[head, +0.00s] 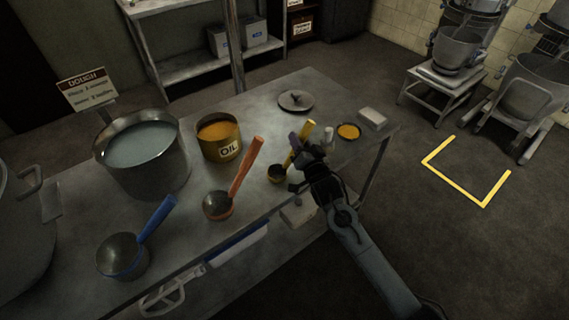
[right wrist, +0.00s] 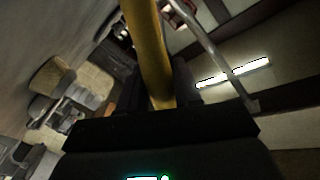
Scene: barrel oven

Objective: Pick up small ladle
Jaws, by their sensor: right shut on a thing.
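The small ladle is the yellow one, with its small dark bowl (head: 277,174) low over or on the metal table and its yellow handle (head: 303,133) slanting up to the right. My right gripper (head: 304,163) is at this ladle, near the table's front right edge. In the right wrist view the yellow handle (right wrist: 148,50) runs between the dark fingers, and the gripper is shut on it. The fingers partly hide the ladle in the head view. I cannot tell whether its bowl touches the table. My left gripper is not in view.
An orange ladle (head: 219,205) and a larger blue ladle (head: 123,256) lie to the left on the table (head: 262,125). Behind them stand an oil can (head: 221,150) and a big pot of liquid (head: 145,180). A lid (head: 296,101), a small orange dish (head: 348,131) and a pale block (head: 372,118) are farther right.

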